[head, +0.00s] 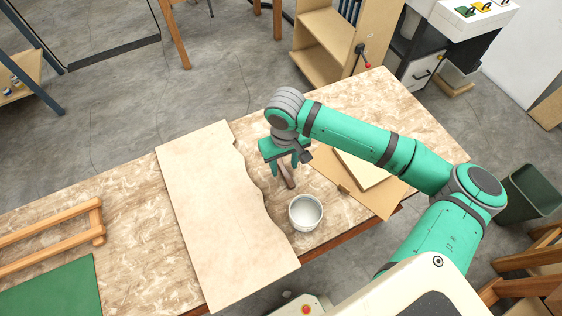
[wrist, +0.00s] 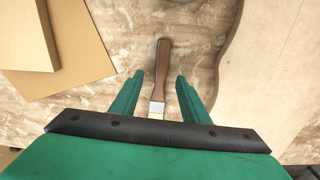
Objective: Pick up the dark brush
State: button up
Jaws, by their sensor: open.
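The brush has a dark brown wooden handle (wrist: 162,62) and a pale metal ferrule. In the wrist view it lies on the table between my two green fingers, with its handle pointing away past the fingertips. Its bristle end is hidden by my gripper's dark bar. In the head view the brush (head: 288,175) lies below my gripper, partly covered by it. My gripper (wrist: 159,76) is open and empty, with a finger on each side of the brush. In the head view my gripper (head: 283,166) points down over the brush; its exact height is hard to tell.
A white bowl (head: 305,212) stands just below the brush in the head view. A large wavy-edged board (head: 213,215) lies to the left. Thinner boards (head: 372,190) lie to the right under my arm. A wooden frame (head: 50,238) and green mat (head: 50,290) lie far left.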

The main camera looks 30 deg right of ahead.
jog(key=shift+a+f, duration=0.1)
jog(key=shift+f, duration=0.5)
grip_shut()
jog(key=shift+r, duration=0.1)
jog(key=shift+r, duration=0.55)
jog(key=s+a+r, duration=0.1)
jog(key=s+r, duration=1)
jog(key=s, duration=0.2)
jog(key=shift+s+r, duration=0.35)
jog(key=shift+s, duration=0.05)
